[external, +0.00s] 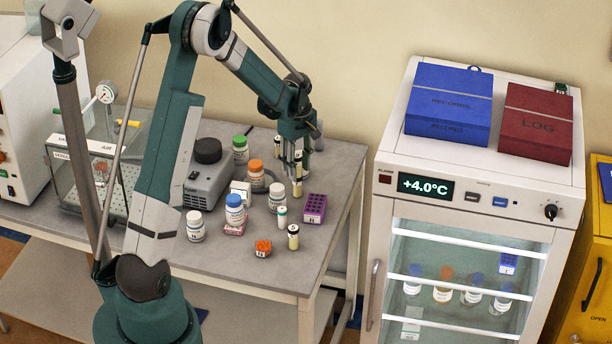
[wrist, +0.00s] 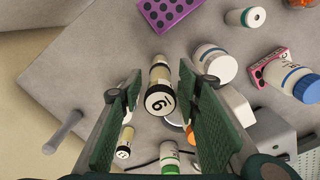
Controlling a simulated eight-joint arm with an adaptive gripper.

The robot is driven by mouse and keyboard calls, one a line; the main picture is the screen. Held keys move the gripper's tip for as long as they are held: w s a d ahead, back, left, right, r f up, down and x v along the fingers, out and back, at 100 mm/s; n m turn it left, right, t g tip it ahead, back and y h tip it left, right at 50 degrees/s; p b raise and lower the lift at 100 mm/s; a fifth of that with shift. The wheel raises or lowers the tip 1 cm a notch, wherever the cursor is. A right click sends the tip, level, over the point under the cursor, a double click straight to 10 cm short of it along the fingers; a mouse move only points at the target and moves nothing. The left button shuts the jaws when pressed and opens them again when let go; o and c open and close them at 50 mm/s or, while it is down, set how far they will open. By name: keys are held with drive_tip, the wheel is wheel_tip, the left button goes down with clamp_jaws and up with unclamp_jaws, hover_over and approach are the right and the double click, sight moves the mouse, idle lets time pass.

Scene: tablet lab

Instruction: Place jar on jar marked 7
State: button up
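A small cream jar with an olive band and a black-rimmed cap (wrist: 159,88) stands between my fingers in the wrist view. Its cap mark reads as 6 or 9. My gripper (wrist: 160,105) is open around it, with gaps on both sides. In the external view my gripper (external: 297,168) points down over this jar (external: 298,188) at the table's back right. A similar jar (wrist: 125,142) stands nearer the wrist; its cap mark is too small to read surely. Another similar jar (wrist: 154,14) stands farther off, also in the external view (external: 293,238). I cannot tell which is marked 7.
A purple rack (external: 314,208) stands close right of the jar. The fridge (external: 480,200) stands right of the table.

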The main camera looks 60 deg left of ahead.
drive_tip(key=shift+r, duration=0.15)
drive_tip(key=shift+r, duration=6)
drive_tip(key=shift+d, duration=0.1)
drive_tip(key=shift+d+r, duration=0.2)
drive_tip(key=s+d+r+m+t, duration=0.1)
drive_tip(key=s+d+r+m, duration=0.15)
drive_tip(key=d+r, duration=0.4)
drive_tip(key=s+d+r+m+t+y, duration=0.1)
drive_tip(key=s+d+r+m, duration=0.2)
drive_tip(key=d, duration=0.7)
drive_tip(key=s+d+r+m+t, duration=0.15)
drive_tip(key=d+r+m, duration=0.25)
drive_tip(key=d, duration=0.4)
drive_tip(key=s+d+m+t+h, duration=0.1)
drive_tip(key=s+d+m+t, duration=0.2)
drive_tip(key=s+d+m, duration=0.7)
drive_tip(key=s+d, duration=0.7)
drive_tip(key=d, duration=0.2)
drive_tip(key=shift+s+m+t, duration=0.25)
drive_tip(key=shift+m+t, duration=0.1)
